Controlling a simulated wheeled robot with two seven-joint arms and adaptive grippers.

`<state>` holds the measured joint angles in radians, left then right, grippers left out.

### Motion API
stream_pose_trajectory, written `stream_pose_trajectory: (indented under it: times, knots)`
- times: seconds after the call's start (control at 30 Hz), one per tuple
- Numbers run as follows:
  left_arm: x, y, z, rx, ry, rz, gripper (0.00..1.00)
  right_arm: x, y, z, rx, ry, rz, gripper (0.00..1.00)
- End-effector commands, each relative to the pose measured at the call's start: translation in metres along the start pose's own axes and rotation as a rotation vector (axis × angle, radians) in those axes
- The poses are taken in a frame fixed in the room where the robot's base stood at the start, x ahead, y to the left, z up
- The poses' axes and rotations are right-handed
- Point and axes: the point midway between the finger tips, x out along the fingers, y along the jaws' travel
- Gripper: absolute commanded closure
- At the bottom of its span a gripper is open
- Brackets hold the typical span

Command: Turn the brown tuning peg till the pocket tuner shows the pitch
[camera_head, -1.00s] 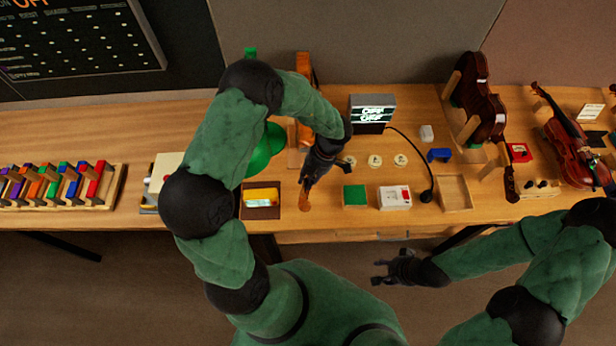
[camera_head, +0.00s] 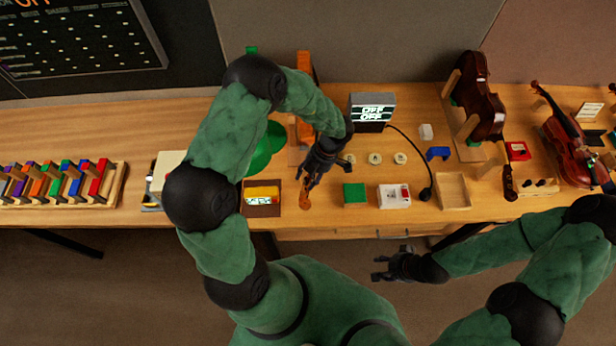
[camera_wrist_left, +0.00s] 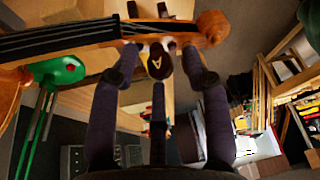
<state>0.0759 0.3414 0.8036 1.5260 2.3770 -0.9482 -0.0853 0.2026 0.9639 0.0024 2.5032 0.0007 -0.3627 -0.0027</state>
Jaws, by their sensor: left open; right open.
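The brown tuning peg (camera_wrist_left: 158,64), a dark round head with a light letter A, shows in the left wrist view below the violin's neck and scroll (camera_wrist_left: 211,26). My left gripper (camera_wrist_left: 158,58) is open with its fingers on either side of the peg; contact cannot be told. In the head view my left gripper (camera_head: 312,182) points down at the orange-brown scroll end (camera_head: 304,200), and my arm hides much of the violin. A small yellow device (camera_head: 262,193) with a lit display, seemingly the pocket tuner, lies left of it. My right gripper (camera_head: 382,267) is open and empty before the bench.
A grey display box (camera_head: 372,99) reads OFF on two lines. A green block (camera_head: 354,194), a white box (camera_head: 394,197) and a wooden tray (camera_head: 453,191) stand to the right. A green round thing (camera_head: 270,142) is beside my left arm. Violins (camera_head: 572,150) stand further right.

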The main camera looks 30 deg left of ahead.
Motion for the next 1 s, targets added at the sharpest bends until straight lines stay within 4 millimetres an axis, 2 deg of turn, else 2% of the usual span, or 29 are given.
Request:
stream_pose_trajectory:
  times: [0.4,0.6,0.8,1.0]
  knots:
    - [-0.076,0.001,0.001,0.001,-0.003,0.004,0.53,0.000,0.000,0.000,0.000,0.000,0.000,0.53]
    - [-0.104,0.001,0.000,0.001,-0.001,0.002,0.53,0.000,0.000,0.000,0.000,0.000,0.000,0.53]
    - [-0.113,0.000,0.000,0.001,0.000,0.000,0.53,0.000,0.000,0.000,0.000,0.000,0.000,0.53]
    - [-0.114,0.000,0.000,0.001,0.000,0.000,0.53,0.000,0.000,0.000,0.000,0.000,0.000,0.53]
